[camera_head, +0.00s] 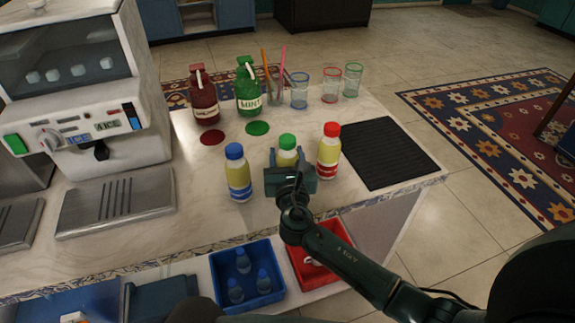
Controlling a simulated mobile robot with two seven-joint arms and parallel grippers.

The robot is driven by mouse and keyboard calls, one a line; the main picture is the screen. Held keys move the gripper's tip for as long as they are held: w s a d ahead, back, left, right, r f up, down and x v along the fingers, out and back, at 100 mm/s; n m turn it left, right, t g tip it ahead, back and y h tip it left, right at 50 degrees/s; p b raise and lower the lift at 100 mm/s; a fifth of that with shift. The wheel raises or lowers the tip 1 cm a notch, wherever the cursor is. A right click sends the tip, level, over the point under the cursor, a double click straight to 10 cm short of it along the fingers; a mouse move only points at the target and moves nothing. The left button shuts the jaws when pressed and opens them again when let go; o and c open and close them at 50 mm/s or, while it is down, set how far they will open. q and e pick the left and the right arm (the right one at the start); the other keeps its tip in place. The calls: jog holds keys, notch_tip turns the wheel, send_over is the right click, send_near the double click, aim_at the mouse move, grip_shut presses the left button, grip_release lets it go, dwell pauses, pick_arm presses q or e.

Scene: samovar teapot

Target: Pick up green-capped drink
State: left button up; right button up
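The green-capped drink (287,143), a bottle of yellow liquid, stands on the pale counter between two similar bottles. My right gripper (289,160) is in front of it, with a finger on each side of the bottle. The gripper body hides the bottle's lower part. I cannot tell whether the fingers touch the bottle or are a little apart from it. My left gripper is not in view.
A blue-capped bottle (237,173) stands close on the left, a red-capped bottle (328,152) close on the right. Behind are syrup bottles (248,92) and several glasses (331,86). A black mat (390,155) lies right. Blue (232,303) and red (341,281) bins sit below.

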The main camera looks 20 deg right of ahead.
jog(key=c, duration=0.5)
